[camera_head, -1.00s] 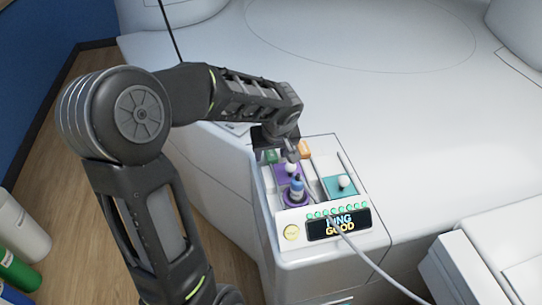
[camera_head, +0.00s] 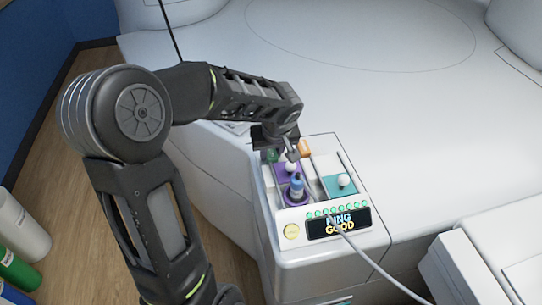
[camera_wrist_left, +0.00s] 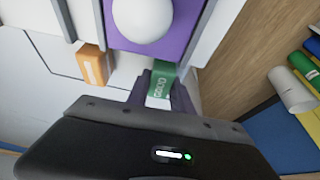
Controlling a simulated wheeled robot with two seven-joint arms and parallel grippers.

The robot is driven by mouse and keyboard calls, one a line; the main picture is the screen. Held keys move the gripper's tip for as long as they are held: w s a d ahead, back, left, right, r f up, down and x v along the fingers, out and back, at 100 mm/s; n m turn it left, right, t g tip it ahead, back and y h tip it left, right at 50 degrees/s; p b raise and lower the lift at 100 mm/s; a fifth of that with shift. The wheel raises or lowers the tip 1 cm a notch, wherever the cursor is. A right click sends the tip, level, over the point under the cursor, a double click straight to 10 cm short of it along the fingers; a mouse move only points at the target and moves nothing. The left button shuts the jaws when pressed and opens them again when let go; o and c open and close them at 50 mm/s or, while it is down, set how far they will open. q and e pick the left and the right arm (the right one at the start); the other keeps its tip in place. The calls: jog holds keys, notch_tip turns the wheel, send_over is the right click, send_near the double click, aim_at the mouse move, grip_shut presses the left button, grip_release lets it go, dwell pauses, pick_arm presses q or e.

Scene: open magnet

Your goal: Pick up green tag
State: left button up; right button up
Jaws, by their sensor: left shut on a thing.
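The green tag (camera_wrist_left: 160,81) shows in the left wrist view between the fingertips of my left gripper (camera_wrist_left: 162,92), which is shut on it. It has white lettering on its face. In the head view the green tag (camera_head: 271,156) is a small patch at the far left of the white console, partly hidden by my left gripper (camera_head: 284,153). Whether it still touches the console is not clear. My right gripper does not show.
An orange tag (camera_head: 304,148) lies just right of my left gripper. Purple (camera_head: 281,172) and teal (camera_head: 341,187) blocks with white knobs are nearby.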

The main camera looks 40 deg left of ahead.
aim_at(271, 151)
pick_arm(q)
grip_shut()
notch_tip(271, 151, up, 10)
jog(key=shift+r, duration=0.1)
dwell(0.6)
dwell(0.4)
